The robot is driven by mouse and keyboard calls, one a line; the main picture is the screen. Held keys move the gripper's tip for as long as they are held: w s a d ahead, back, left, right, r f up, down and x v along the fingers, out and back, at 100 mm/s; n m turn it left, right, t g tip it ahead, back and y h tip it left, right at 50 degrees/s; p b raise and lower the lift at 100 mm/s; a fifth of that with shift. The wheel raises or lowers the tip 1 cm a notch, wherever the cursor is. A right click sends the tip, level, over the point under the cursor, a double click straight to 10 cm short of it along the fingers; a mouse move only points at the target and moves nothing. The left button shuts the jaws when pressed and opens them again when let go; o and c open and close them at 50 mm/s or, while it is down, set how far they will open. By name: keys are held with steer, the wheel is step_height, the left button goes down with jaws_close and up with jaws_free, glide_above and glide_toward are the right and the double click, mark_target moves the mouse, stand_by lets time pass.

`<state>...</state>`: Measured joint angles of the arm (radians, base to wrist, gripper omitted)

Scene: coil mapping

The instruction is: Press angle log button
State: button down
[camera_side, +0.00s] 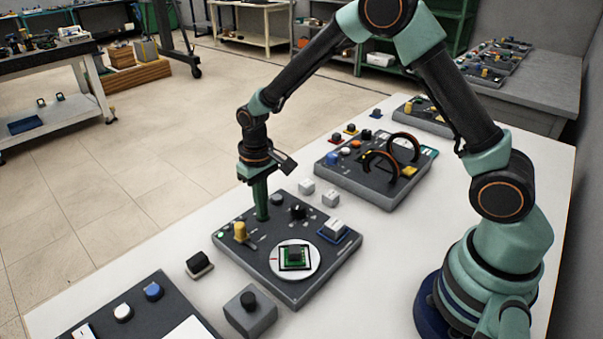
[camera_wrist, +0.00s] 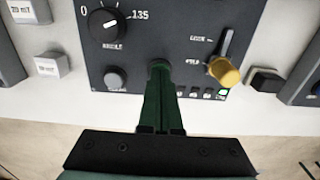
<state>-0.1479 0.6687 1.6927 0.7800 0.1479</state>
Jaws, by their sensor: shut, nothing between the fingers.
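The dark grey control panel (camera_side: 325,285) lies on the white table. My gripper (camera_side: 262,216) points down over its far-left part, its green fingers shut and empty. In the wrist view the fingertips (camera_wrist: 160,67) are over the panel, between a small dark round button (camera_wrist: 115,78) and the yellow-tipped lever (camera_wrist: 224,71). The button's label is too blurred to read. The black angle knob (camera_wrist: 104,24), with marks 0 and 135, is above that button. I cannot tell whether the fingertips touch the panel; they hide the spot under them.
The panel also bears a white round plate (camera_side: 275,262) with a green chip holder and a lit green lamp (camera_wrist: 223,93). Small white blocks (camera_side: 330,198) and a second panel (camera_side: 335,176) with orange-black hoops stand behind. A grey box with a black knob (camera_side: 249,312) is in front.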

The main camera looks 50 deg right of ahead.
stand_by(0.3)
steer(key=shift+r, duration=3.25)
steer(key=s+d+r+t, duration=0.2)
steer(key=s+d+r, duration=0.1)
steer(key=s+r, duration=0.4)
steer(key=s+d+r+t, duration=0.3)
steer(key=s+r, duration=0.4)
steer(key=s, duration=0.1)
steer(key=shift+s+d+r+t, duration=0.3)
steer(key=shift+s, duration=0.1)
